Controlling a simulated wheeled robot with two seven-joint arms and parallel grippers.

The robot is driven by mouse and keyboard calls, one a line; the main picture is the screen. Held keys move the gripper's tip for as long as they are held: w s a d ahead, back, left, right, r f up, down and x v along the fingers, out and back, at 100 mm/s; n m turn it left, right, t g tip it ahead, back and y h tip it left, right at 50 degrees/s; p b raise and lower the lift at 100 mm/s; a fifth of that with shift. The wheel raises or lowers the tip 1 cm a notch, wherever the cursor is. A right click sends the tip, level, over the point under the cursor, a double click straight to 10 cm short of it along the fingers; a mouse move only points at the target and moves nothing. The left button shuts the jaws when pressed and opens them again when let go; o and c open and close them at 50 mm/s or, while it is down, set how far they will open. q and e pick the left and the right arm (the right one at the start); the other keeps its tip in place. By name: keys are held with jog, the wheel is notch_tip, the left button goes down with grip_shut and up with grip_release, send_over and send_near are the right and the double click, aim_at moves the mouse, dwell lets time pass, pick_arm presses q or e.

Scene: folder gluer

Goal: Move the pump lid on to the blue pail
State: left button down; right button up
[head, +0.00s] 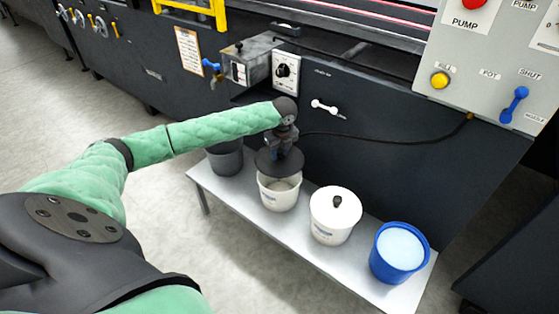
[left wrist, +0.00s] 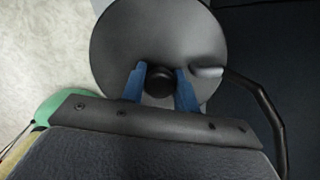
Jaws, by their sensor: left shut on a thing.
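The pump lid is a dark round disc (head: 267,163) held over an open white pail (head: 278,194) in the head view. It also shows in the left wrist view as a grey disc (left wrist: 157,35) with a black knob in its middle. My left gripper (left wrist: 160,84) is shut on that knob, with a blue finger on each side. The lid looks slightly above the white pail's rim, though its exact height is hard to tell. The blue pail (head: 390,269) stands open at the right end of the bench, filled with pale liquid. My right gripper is not in view.
A white pail with a white lid and black knob (head: 335,214) stands between the open white pail and the blue pail. A dark grey pail (head: 226,161) stands at the left. All are on a low grey bench (head: 245,213). A black hose (head: 390,136) runs from the lid area to the machine panel.

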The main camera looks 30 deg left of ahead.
pick_arm(q)
notch_tip(320, 180, up, 2)
jog(key=shift+r+p, duration=0.35)
jog(key=shift+p, duration=0.1)
notch_tip(320, 180, up, 4)
jog(key=p, duration=0.5)
jog(key=shift+r, duration=0.1)
